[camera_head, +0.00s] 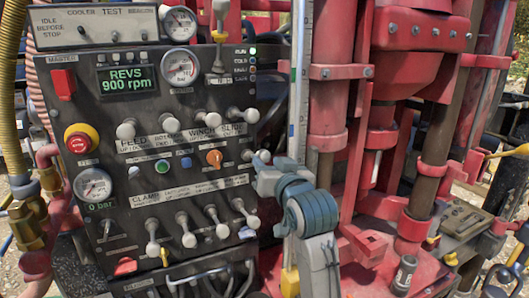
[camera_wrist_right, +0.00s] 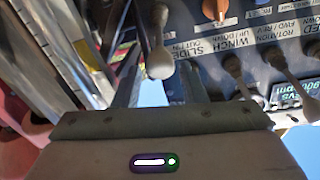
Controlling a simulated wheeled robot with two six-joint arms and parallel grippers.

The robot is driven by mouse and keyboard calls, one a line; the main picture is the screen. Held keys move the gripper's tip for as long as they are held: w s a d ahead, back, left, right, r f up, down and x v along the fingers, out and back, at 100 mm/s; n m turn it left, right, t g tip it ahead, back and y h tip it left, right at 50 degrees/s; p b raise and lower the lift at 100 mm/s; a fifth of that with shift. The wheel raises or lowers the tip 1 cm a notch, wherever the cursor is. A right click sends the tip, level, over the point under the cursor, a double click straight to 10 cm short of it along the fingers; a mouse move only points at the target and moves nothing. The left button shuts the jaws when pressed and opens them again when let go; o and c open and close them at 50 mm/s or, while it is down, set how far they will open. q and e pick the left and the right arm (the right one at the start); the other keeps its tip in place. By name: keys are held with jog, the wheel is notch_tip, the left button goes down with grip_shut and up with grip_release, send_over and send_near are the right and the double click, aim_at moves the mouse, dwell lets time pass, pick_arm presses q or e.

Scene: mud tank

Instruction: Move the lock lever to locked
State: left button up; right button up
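A short lever with a pale round knob (camera_head: 262,156) stands at the right edge of the dark control panel (camera_head: 120,178), in the row of the orange knob (camera_head: 214,158). It appears to be the lock lever, but I cannot read a label for it. My right gripper (camera_head: 261,168) is at this lever. In the right wrist view, the lever's knob (camera_wrist_right: 159,66) shows between the two spread fingers of my right gripper (camera_wrist_right: 162,82). I cannot tell whether either finger touches it. My left gripper is not in view.
Levers labelled feed, rotation, winch and slide (camera_head: 207,119) stand close above. Another row of levers (camera_head: 221,228) is below. A red emergency button (camera_head: 77,142) is at the panel's left. A pale upright post (camera_head: 299,80) and red machinery (camera_head: 331,110) stand close on the right.

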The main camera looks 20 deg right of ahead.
aim_at(265, 159)
jog(key=shift+w+r+p, duration=0.1)
jog(key=shift+w+p, duration=0.25)
jog(key=shift+w, duration=1.3)
grip_shut()
notch_tip(265, 159, down, 8)
jog(key=t+b, duration=0.4)
jog(key=b, duration=0.8)
jog(key=shift+s+h, duration=0.2)
jog(key=shift+h, duration=0.1)
